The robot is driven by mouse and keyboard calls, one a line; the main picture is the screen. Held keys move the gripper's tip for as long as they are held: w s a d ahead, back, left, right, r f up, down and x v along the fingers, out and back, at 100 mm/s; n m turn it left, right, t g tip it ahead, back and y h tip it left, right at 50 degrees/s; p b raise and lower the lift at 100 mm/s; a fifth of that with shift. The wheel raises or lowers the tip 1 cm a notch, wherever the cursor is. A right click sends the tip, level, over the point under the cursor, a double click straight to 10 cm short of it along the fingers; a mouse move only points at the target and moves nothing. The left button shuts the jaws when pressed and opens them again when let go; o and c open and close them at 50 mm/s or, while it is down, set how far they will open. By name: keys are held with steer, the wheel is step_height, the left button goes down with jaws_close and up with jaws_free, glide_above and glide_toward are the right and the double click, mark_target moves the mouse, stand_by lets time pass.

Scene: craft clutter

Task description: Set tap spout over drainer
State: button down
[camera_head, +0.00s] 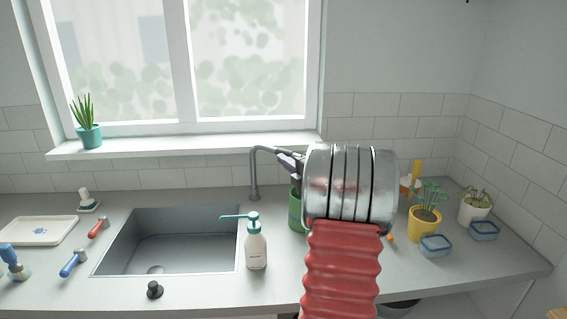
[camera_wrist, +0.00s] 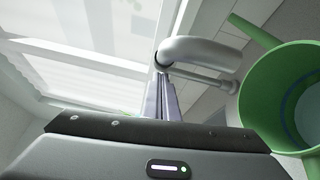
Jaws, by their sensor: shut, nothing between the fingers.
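The grey tap (camera_head: 254,178) stands behind the right end of the sink (camera_head: 165,240). Its spout (camera_head: 268,149) points right, away from the basin; in the wrist view the curved spout (camera_wrist: 200,53) lies just beyond my fingertips. My gripper (camera_head: 284,160) is shut and empty beside the spout's end. I cannot tell whether it touches the spout. A white tray (camera_head: 38,229), possibly the drainer, lies flat on the counter left of the sink. My arm hides part of the counter on the right.
A green container (camera_head: 295,212) stands close below my gripper, large at right in the wrist view (camera_wrist: 258,95). A soap pump bottle (camera_head: 256,248) stands right of the sink. Red (camera_head: 98,227) and blue (camera_head: 74,263) handles sit left of it. Potted plants (camera_head: 425,222) stand right.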

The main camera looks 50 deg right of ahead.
steer(key=shift+a, duration=0.2)
steer(key=a+v, duration=0.2)
steer(key=v, duration=0.9)
steer(key=shift+w+f, duration=0.2)
steer(key=shift+w, duration=0.1)
